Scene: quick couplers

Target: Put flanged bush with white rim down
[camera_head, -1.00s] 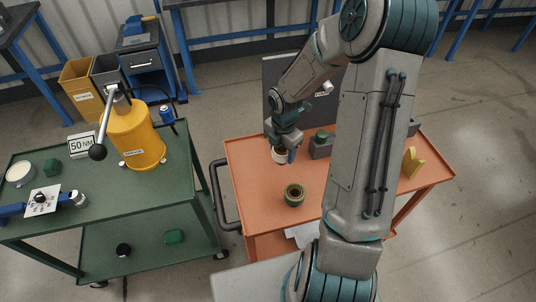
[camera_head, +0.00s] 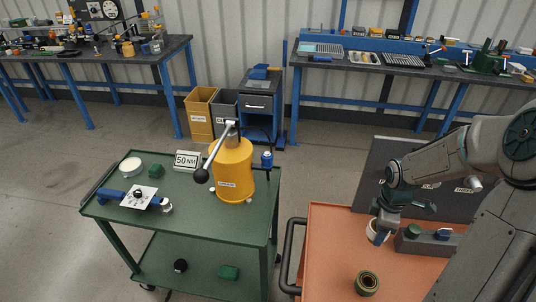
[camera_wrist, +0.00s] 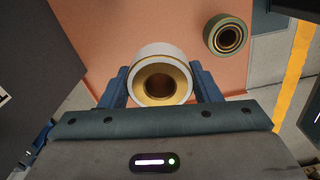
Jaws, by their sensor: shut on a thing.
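The flanged bush with white rim (camera_wrist: 160,60) sits between the two blue fingers of my gripper (camera_wrist: 161,88) in the wrist view. Its brass bore faces the camera, and the fingers are shut on its sides. In the head view the bush (camera_head: 374,228) shows as a pale ring under my gripper (camera_head: 379,236), at the left part of the orange table (camera_head: 325,240). I cannot tell whether the bush touches the table top or hangs just above it.
A dark green bush (camera_head: 367,283) stands on the orange table nearer the front; it also shows in the wrist view (camera_wrist: 227,35). A grey block with green and blue parts (camera_head: 428,241) is right of my gripper. A dark panel (camera_head: 400,165) stands behind. A green cart (camera_head: 185,215) with a yellow cylinder (camera_head: 232,170) is left.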

